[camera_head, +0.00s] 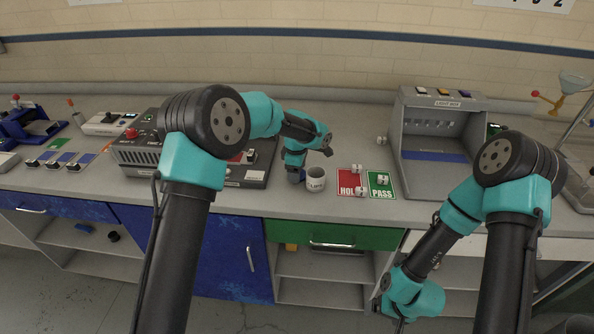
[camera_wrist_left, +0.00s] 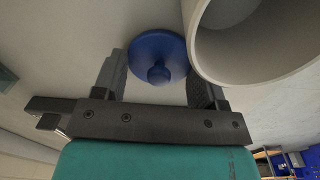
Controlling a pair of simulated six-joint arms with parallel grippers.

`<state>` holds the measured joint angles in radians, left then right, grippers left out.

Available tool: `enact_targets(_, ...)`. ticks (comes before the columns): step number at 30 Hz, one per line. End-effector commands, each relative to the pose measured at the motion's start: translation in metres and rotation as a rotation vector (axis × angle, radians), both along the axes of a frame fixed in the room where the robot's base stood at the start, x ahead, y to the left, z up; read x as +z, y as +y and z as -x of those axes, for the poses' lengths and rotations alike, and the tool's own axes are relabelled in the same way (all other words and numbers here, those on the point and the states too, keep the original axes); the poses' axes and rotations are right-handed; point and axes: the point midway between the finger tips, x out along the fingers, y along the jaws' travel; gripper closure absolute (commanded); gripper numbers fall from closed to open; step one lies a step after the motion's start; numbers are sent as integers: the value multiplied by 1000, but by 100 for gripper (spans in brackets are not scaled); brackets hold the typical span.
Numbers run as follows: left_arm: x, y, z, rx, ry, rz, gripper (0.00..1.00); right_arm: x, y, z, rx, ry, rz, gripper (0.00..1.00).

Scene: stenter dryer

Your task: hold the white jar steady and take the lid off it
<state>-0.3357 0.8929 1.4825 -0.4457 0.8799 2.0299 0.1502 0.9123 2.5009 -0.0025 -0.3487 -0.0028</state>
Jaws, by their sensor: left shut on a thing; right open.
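The white jar (camera_head: 315,181) stands upright on the counter with its open mouth showing and dark lettering on its side. In the left wrist view the jar (camera_wrist_left: 262,45) is large at the upper right. The blue lid (camera_wrist_left: 150,50), with a round knob, is off the jar and beside it. My left gripper (camera_head: 296,172) is low at the jar's left side. In the left wrist view its fingers (camera_wrist_left: 160,88) stand on both sides of the lid, shut on it. My right gripper (camera_head: 400,324) is open, low in front of the counter and away from the jar, partly cut off.
Red HOLD and green PASS cards (camera_head: 365,182) with several small white pieces lie right of the jar. A grey light box (camera_head: 447,138) stands farther right. A control box (camera_head: 140,150) with a red button stands left, behind my left arm. Bare counter lies behind the jar.

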Motion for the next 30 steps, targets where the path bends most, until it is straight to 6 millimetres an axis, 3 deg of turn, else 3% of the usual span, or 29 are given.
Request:
enact_targets(12,-5,0,0,0,0,0,63,0,0,0,0,0,0,10)
enact_targets(13,-4,0,0,0,-1,0,32,0,0,0,0,0,0,10)
enact_targets(18,-4,0,0,0,-1,0,16,0,0,0,0,0,0,10)
enact_targets(21,-4,0,0,0,-1,0,9,0,0,0,0,0,0,10)
enact_targets(30,-2,0,0,0,-1,0,9,0,0,0,0,0,0,10)
